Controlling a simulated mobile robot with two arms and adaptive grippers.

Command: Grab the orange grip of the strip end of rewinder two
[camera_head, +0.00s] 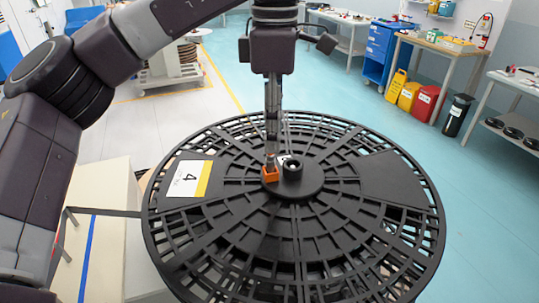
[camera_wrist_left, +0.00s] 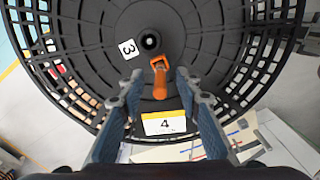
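A large black spoked reel (camera_head: 300,232) lies in front of me with a yellow-and-white label reading 4 (camera_head: 189,179). A small orange grip (camera_head: 270,174) sits by its hub, just left of the round black knob (camera_head: 292,169). My left gripper (camera_head: 271,152) points down right above the orange grip. In the left wrist view, its fingers (camera_wrist_left: 159,78) are open, and the orange grip (camera_wrist_left: 160,88) shows between the tips. I cannot tell whether the fingers touch it. The label 4 (camera_wrist_left: 165,123) and a white tag reading 3 (camera_wrist_left: 128,49) also show there. My right gripper is out of view.
A pale bench (camera_head: 105,180) with a blue stripe stands left of the reel. A dark strip (camera_head: 105,212) reaches left from the reel's edge. Workbenches, a blue cabinet (camera_head: 380,52) and coloured bins (camera_head: 408,95) stand at the back right. The blue floor between is clear.

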